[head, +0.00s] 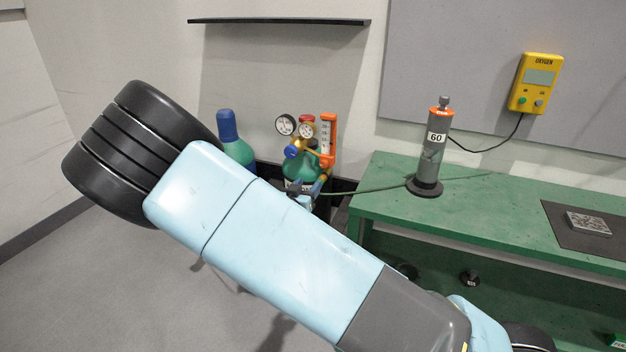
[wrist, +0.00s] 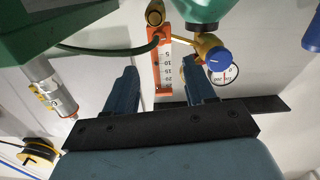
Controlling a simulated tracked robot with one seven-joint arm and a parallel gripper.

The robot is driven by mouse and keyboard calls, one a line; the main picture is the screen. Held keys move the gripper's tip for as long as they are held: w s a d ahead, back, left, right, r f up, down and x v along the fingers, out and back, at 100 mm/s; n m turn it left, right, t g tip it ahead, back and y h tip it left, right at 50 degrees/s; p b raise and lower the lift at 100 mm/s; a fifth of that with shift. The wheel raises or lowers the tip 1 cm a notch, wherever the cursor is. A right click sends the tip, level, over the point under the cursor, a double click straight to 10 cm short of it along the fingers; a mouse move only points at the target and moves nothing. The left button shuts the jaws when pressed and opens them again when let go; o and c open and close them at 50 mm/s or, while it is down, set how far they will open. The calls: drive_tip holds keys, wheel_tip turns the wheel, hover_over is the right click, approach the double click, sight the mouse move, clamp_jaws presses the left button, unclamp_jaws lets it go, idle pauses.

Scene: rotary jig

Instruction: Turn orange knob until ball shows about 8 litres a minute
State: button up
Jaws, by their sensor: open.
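The flowmeter (head: 326,135) is an upright orange frame with a white scale, at the right of the gauges on a teal cylinder (head: 301,168). In the wrist view the flowmeter (wrist: 167,75) appears upside down, with marks from 5 to 20. The ball is too small to read surely. An orange part, likely the orange knob (head: 327,160), is at its lower end; it is hard to separate from the body. My gripper (wrist: 160,70) is open and empty, its fingers showing on either side of the flowmeter; I cannot tell the depth. In the head view my arm partly hides it.
A blue knob (wrist: 218,57) and gauge (wrist: 231,76) sit close to one finger. Another blue-topped cylinder (head: 228,128) stands left. A green bench (head: 390,195) at right carries a grey cylinder marked 60 (head: 433,155). A green hose (head: 365,190) runs between. A yellow oxygen meter (head: 536,83) hangs on the wall.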

drive_tip(key=shift+v, duration=0.9)
drive_tip(key=w+d+r+m+g+y, duration=0.1)
drive_tip(key=w+d+r+g+y, duration=0.2)
drive_tip(key=d+g, duration=0.35)
drive_tip(key=s+d+r+n+g+y, duration=0.1)
drive_tip(key=s+d+r+y, duration=0.3)
drive_tip(key=r, duration=0.3)
drive_tip(key=s+d+r+g+y, duration=0.2)
drive_tip(key=s+d+r, duration=0.2)
drive_tip(key=s+r, duration=0.25)
drive_tip(key=s+d+r+n+h, duration=0.1)
drive_tip(key=s+d+r, duration=0.2)
drive_tip(key=s, duration=0.5)
drive_tip(key=s+d+r+n+g+h, duration=0.1)
drive_tip(key=s+d+r, duration=0.2)
drive_tip(key=s+d, duration=0.3)
drive_tip(key=s+d+r+g, duration=0.1)
drive_tip(key=s+d+r, duration=0.2)
drive_tip(key=s, duration=0.8)
drive_tip(key=shift+d+r+n+h, duration=0.35)
drive_tip(key=shift+d+n+h, duration=0.05)
drive_tip(key=shift+d, duration=0.8)
